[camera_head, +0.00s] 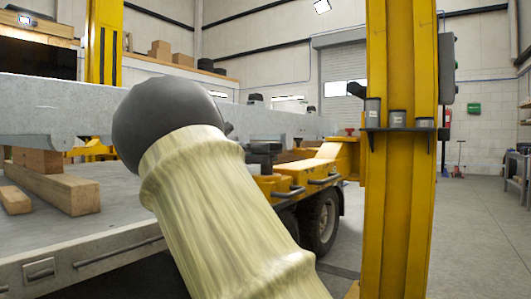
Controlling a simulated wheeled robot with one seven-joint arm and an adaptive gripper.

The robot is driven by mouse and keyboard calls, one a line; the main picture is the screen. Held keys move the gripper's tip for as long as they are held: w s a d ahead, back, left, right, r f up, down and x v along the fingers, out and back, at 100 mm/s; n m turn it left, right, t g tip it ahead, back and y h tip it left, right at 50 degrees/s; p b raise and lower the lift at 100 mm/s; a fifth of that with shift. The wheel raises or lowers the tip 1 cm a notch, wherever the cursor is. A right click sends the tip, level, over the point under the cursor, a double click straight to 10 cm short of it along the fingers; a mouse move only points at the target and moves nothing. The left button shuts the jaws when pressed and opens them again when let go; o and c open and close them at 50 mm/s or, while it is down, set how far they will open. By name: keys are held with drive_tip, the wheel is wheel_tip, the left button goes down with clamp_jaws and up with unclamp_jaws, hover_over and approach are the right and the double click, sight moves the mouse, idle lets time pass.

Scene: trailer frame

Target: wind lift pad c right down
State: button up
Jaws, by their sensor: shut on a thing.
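A yellow lift post (399,190) stands at the right. A yellow lift arm (340,152) reaches left from it, below the grey frame beam (285,122). A dark pad-like piece (264,148) sits under the beam, just right of my arm; I cannot tell if it is lift pad c or whether it touches the beam. My arm, in a cream sleeve with a dark rounded joint, fills the middle foreground. My gripper is not visible; my arm may hide it.
A flat trailer bed (120,228) with wooden blocks (60,188) lies at the left, its wheels (322,218) under the yellow part. A shelf with grey cups (397,119) juts from the post. Open floor (475,235) lies at the right.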

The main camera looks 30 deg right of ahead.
drive_tip(key=shift+r, duration=0.15)
drive_tip(key=o, duration=1)
drive_tip(key=shift+s+d, duration=0.1)
drive_tip(key=shift+o, duration=0.2)
drive_tip(key=shift+v, duration=0.8)
drive_tip(key=v, duration=1)
drive_tip(key=shift+a, duration=0.25)
